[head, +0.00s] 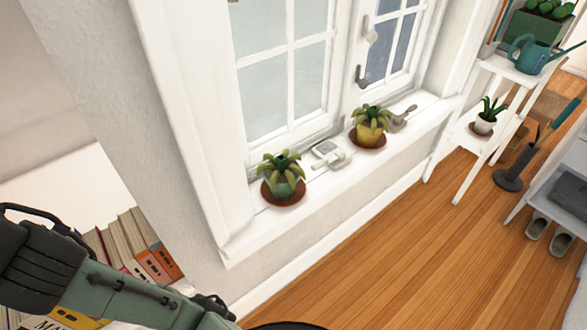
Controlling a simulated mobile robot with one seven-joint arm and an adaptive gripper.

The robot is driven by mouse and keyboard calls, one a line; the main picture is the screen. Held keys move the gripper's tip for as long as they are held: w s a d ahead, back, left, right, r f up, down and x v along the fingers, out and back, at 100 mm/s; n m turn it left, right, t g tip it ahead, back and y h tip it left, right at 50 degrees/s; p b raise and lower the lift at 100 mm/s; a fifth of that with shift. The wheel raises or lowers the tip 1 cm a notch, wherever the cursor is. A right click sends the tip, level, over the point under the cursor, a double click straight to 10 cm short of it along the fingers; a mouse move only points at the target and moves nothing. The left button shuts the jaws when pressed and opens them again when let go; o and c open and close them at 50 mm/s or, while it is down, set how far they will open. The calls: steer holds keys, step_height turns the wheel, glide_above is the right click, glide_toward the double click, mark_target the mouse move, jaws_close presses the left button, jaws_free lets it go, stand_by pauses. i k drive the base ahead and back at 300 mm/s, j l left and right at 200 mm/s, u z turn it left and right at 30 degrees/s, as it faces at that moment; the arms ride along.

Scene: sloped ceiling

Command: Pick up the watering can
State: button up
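The watering can (533,54) is teal, with a loop handle on its left and a long spout pointing right. It stands upright on the top shelf of a white plant stand (497,68) at the upper right of the head view, far from my arm. Part of my arm shows at the lower left, well away from the can. My gripper cannot be made out in this view.
A white windowsill (325,194) holds two potted plants (283,176) (370,124) and small items. A potted plant (487,115) sits on the stand's lower shelf. Books (135,246) stand near my arm. A grey bench (560,190) is at right. The wooden floor (400,250) between is clear.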

mark_target(534, 54)
steer(key=z, duration=1.3)
steer(key=i+u, duration=0.1)
steer(key=i, duration=0.6)
steer(key=l, duration=0.1)
